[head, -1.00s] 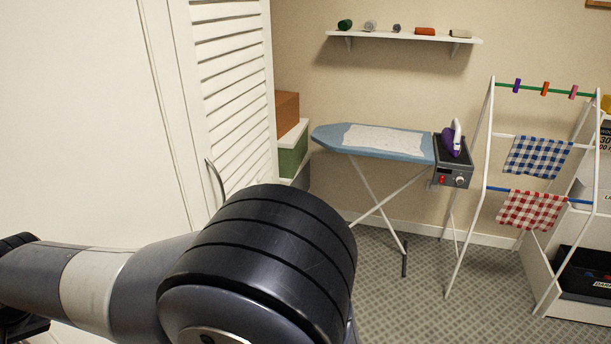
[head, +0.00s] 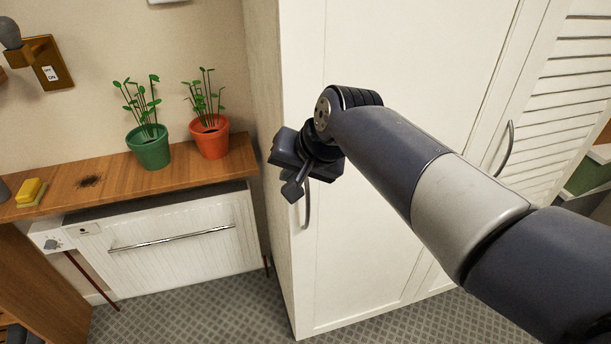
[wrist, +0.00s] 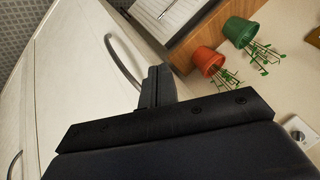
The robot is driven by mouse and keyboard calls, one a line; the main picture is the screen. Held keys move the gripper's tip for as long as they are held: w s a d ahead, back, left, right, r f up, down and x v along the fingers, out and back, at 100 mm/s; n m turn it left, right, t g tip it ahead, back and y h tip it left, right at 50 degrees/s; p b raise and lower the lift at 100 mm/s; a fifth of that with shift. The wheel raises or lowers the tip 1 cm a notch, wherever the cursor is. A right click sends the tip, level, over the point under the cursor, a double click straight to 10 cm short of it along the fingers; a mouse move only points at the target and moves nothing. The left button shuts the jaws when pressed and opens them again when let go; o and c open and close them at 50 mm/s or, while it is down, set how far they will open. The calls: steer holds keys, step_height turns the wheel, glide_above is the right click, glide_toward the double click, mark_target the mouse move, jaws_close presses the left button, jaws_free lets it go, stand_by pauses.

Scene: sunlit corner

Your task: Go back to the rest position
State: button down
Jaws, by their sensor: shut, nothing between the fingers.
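My gripper (head: 293,190) is in the head view, in front of the left edge of the white wardrobe (head: 370,200). My arm reaches to it from the lower right. The fingers are shut with nothing between them. In the wrist view the gripper (wrist: 158,72) shows its fingers together, close to the wardrobe's curved handle (wrist: 122,62). In the head view part of that handle (head: 307,205) shows just beside and below the gripper. I cannot tell whether they touch.
Left of the wardrobe is a wooden shelf (head: 60,200) above a white radiator (head: 190,238). It holds a green pot (head: 149,152), a red-orange pot (head: 210,142), a yellow sponge (head: 31,191) and a dark patch. A second handle (head: 507,145) is farther right. Patterned carpet (head: 190,315) lies clear below.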

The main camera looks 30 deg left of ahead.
steer(key=s+r, duration=0.2)
steer(key=r, duration=0.1)
steer(key=s+r, duration=0.1)
steer(key=shift+s+d+r, duration=0.25)
steer(key=shift+s+d, duration=0.05)
steer(key=shift+d, duration=0.1)
